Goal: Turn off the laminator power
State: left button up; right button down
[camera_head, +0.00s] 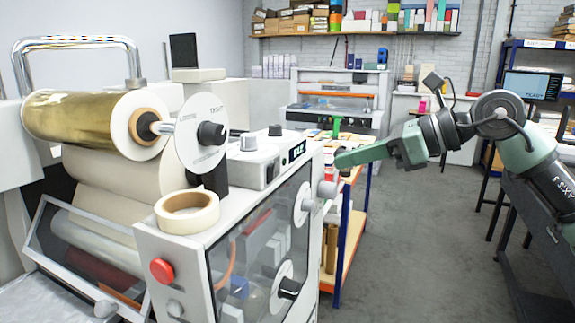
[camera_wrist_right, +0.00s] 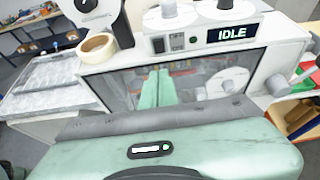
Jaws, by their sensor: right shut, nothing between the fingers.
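The laminator (camera_head: 180,250) is a large white machine with a gold film roll, filling the left of the head view. Its top control box (camera_head: 268,160) has grey knobs and a small lit display (camera_head: 297,151). In the wrist view the display (camera_wrist_right: 233,34) reads "IDLE". Left of it are a dark switch (camera_wrist_right: 158,45) and a greenish switch (camera_wrist_right: 177,42). A red round button (camera_head: 161,271) is on the front. My right gripper (camera_head: 342,160) is shut and empty, right of the control box. My left gripper is not in view.
A tape roll (camera_head: 187,211) lies on the laminator's top corner. Grey side knobs (camera_head: 327,189) stick out near my right gripper. A blue-framed cart (camera_head: 352,230) stands behind. Open grey floor (camera_head: 425,240) lies right of the laminator.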

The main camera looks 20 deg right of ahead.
jog(key=p, duration=0.4)
send_near(272, 168)
notch_tip(272, 168, down, 3)
jog(key=w+a, duration=0.1)
jog(key=w+a+p, duration=0.1)
jog(key=w+a, duration=0.1)
jog(key=w, duration=0.1)
jog(key=shift+a+p, duration=0.15)
jog(key=shift+p, duration=0.25)
jog(key=shift+w+a+f, duration=0.2)
jog(key=shift+w+a, duration=0.05)
jog(key=shift+w+a+r, duration=0.15)
jog(key=shift+w+a, duration=0.05)
jog(key=shift+w, duration=0.05)
jog(key=shift+r, duration=0.1)
jog(key=shift+r+p, duration=0.7)
